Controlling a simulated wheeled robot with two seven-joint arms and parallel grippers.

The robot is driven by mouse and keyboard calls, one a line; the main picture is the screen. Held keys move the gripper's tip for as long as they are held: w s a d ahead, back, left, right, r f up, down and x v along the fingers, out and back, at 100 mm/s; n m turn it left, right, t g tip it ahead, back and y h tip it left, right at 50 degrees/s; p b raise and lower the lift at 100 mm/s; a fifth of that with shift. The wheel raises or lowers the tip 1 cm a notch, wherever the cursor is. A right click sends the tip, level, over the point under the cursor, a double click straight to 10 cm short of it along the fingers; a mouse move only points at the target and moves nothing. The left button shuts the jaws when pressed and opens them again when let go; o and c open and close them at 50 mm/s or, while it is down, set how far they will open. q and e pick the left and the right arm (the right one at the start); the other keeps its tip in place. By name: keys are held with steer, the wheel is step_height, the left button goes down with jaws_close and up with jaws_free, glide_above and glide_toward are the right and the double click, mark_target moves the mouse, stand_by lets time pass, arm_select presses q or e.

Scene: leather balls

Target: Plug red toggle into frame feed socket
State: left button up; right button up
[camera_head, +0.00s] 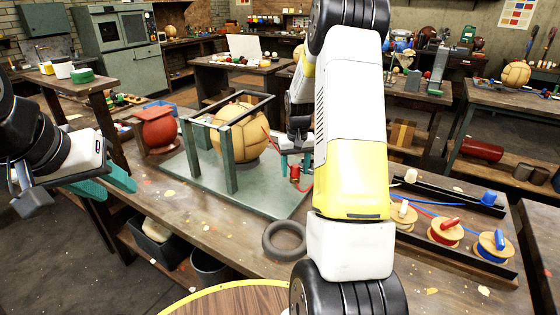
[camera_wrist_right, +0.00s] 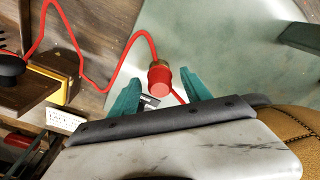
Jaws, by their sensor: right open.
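The red toggle (camera_head: 295,173), with a brass collar and a red cord, is at the right side of the green metal frame (camera_head: 231,172). In the right wrist view the red toggle (camera_wrist_right: 160,82) sits between the two teal fingers of my right gripper (camera_wrist_right: 160,92), with gaps on both sides. My right gripper (camera_head: 296,160) also shows in the head view, open around the toggle. The frame feed socket cannot be made out; whether the toggle is seated in anything cannot be told. My left gripper (camera_head: 104,182) is open and empty at the left, away from the frame.
A stitched leather ball (camera_head: 238,132) sits inside the frame. A dark ring (camera_head: 284,240) lies in front of the base plate. A rack at right holds white, red (camera_head: 445,236) and blue spools, with a blue toggle (camera_head: 488,198) and a white toggle (camera_head: 410,175) behind.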

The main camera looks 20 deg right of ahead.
mark_target(296, 168)
steer(key=r, duration=0.5)
steer(key=s+r, duration=0.1)
steer(key=r, duration=0.1)
steer(key=shift+a+r, duration=0.1)
steer(key=shift+r, duration=0.3)
